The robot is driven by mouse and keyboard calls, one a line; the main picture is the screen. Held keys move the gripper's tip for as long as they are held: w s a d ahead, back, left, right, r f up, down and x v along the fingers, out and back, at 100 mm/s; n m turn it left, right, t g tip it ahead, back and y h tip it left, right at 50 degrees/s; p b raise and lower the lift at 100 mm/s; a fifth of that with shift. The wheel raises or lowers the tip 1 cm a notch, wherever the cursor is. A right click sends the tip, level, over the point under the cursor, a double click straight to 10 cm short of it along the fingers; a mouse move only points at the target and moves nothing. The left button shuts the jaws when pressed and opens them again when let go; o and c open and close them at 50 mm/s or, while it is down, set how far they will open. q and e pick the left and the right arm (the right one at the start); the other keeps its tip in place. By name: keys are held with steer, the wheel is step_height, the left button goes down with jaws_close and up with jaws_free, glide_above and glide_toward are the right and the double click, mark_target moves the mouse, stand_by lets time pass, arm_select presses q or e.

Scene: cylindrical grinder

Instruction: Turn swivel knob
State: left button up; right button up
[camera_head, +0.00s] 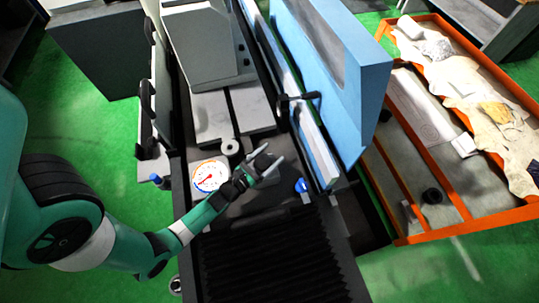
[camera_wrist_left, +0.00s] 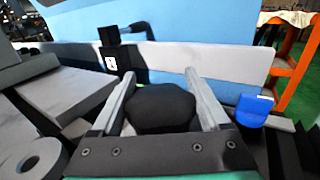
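My left gripper (camera_head: 275,153) reaches in from the left over the grinder bed, its two light fingers apart. In the left wrist view the fingers (camera_wrist_left: 196,82) are spread, with a dark rounded shape (camera_wrist_left: 160,108) between them; I cannot tell whether it is a machine knob or part of my gripper. A black handle with a knob-like end (camera_head: 300,97) sits by the blue door, beyond the fingertips and apart from them. A black fitting (camera_wrist_left: 115,55) in the left wrist view seems to be this handle. I cannot tell for sure which part is the swivel knob.
The blue door (camera_head: 335,70) stands to the right of the bed. A round gauge (camera_head: 209,176) and a grey ring (camera_head: 230,146) lie near my gripper. A blue knob-like part (camera_head: 300,185) is to its right. An orange-framed table (camera_head: 470,215) stands further right.

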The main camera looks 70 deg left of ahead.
arm_select(q)
steer(key=c, duration=0.8)
steer(key=shift+c, duration=0.2)
